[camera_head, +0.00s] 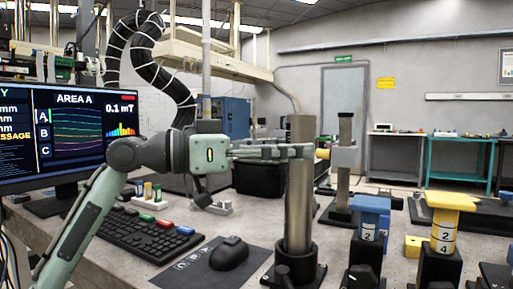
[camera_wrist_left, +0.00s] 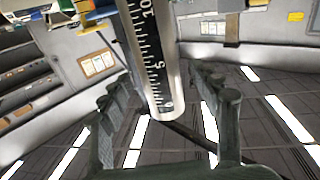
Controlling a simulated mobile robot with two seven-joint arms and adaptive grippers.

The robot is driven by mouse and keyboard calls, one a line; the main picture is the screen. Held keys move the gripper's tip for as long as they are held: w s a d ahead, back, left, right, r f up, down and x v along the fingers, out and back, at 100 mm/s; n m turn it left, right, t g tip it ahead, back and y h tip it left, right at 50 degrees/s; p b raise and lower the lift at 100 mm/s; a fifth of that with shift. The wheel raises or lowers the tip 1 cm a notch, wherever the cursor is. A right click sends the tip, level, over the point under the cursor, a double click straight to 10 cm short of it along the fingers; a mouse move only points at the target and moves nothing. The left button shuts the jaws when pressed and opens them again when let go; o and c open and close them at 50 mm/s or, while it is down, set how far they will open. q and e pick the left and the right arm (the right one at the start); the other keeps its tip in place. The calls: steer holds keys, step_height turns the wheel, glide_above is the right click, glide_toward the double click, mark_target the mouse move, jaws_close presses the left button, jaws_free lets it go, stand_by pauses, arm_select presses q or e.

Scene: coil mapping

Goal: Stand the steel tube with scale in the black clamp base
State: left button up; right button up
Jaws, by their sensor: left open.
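The steel tube with scale (camera_head: 300,208) stands upright in the head view, its lower end inside the collar of the black clamp base (camera_head: 295,272). My left gripper (camera_head: 304,151) reaches in from the left at the tube's upper part, its fingers level and crossing in front of it. In the left wrist view the tube (camera_wrist_left: 150,50) shows its black scale strip with white marks and lies between the two spread fingers (camera_wrist_left: 168,95), with a gap on each side. The left gripper is open. My right gripper is not in view.
A black mouse (camera_head: 229,253) on a mat and a keyboard (camera_head: 140,234) lie left of the base. A grey post with a clamp (camera_head: 343,160) stands behind right. Blue (camera_head: 368,222) and yellow (camera_head: 443,235) topped stands are at right. A monitor (camera_head: 65,130) stands at far left.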

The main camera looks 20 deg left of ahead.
arm_select(q)
steer(key=v, duration=1.1)
steer(key=shift+r, duration=0.15)
steer(key=shift+s+d, duration=0.1)
steer(key=shift+d, duration=0.05)
